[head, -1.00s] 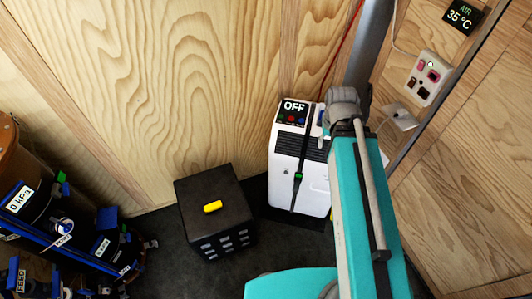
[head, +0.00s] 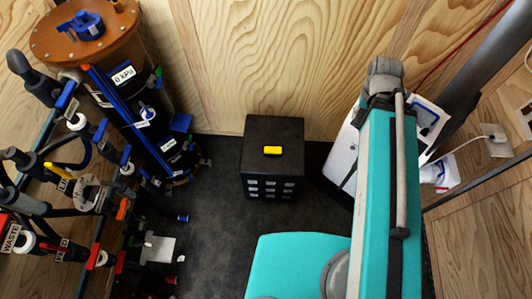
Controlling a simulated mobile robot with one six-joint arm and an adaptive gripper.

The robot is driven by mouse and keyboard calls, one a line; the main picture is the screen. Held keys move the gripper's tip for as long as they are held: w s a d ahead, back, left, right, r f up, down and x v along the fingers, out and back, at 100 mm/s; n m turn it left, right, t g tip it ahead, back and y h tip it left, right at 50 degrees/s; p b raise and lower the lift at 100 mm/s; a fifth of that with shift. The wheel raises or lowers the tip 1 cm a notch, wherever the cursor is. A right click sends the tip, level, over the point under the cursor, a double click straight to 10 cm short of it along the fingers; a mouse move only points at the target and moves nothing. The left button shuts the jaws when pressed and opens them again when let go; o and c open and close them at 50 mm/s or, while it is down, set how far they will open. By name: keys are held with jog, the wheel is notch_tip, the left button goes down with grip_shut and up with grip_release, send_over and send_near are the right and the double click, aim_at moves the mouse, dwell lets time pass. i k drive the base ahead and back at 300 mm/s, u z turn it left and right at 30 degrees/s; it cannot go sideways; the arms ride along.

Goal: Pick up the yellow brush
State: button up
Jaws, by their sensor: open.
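A small yellow object (head: 273,150), which looks like the yellow brush, lies on top of a black box (head: 259,131) near the wooden wall, in the middle of the head view. It is too small to make out bristles. My teal arm stands to the right of the box, and its raised grey joint is level with or above the box top in the picture. My gripper is not in view.
A brown-topped filter vessel (head: 85,38) with a blue valve and several pipes and valves fill the left side. A white unit (head: 346,150) stands right of the box, partly hidden by my arm. Dark floor (head: 225,215) is free before the box.

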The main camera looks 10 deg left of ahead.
aim_at(272, 151)
jog(key=u, duration=0.8)
jog(key=k, duration=1.35)
jog(key=z, duration=0.25)
jog(key=i, duration=0.95)
jog(key=u, duration=0.3)
